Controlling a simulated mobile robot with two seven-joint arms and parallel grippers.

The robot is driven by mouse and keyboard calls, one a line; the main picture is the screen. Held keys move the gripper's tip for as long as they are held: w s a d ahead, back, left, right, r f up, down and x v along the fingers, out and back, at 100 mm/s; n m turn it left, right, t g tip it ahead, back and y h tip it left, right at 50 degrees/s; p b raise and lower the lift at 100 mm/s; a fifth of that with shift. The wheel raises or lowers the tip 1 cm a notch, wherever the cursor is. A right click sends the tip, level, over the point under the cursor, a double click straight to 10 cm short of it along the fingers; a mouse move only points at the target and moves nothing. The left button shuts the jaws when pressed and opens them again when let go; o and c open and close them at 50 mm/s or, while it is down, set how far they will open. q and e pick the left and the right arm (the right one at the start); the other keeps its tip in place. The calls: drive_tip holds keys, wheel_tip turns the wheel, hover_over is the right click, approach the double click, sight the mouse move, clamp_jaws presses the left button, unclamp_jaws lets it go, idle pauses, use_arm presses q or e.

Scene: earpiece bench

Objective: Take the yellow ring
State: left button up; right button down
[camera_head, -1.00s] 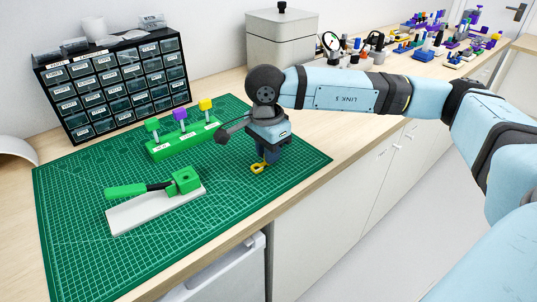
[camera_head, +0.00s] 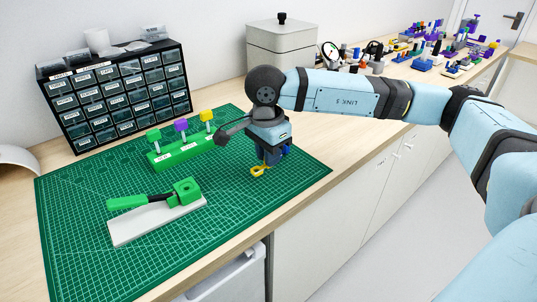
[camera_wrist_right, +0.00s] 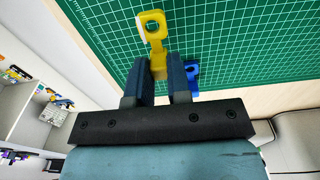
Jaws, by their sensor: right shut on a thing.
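The yellow ring (camera_head: 259,170) is a small piece with a square-holed head and a narrow shank. It also shows in the right wrist view (camera_wrist_right: 152,29), where the shank runs between the fingers. My right gripper (camera_head: 267,158) points down over the right part of the mat and is shut on the shank. It also shows in the right wrist view (camera_wrist_right: 162,75). The ring's head sticks out beyond the fingertips. I cannot tell whether the ring touches the mat. My left gripper is not in view.
A blue piece (camera_wrist_right: 192,74) lies close beside the right finger. A green block (camera_head: 180,153) carries green, purple and yellow pieces on posts. A pale plate (camera_head: 155,222) with a green-handled clamp lies in front. A drawer cabinet (camera_head: 115,95) stands behind. The mat's front right (camera_head: 235,215) is clear.

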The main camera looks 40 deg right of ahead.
drive_tip(key=shift+r, duration=0.4)
drive_tip(key=shift+r+p, duration=1.3)
drive_tip(key=shift+r, duration=1.1)
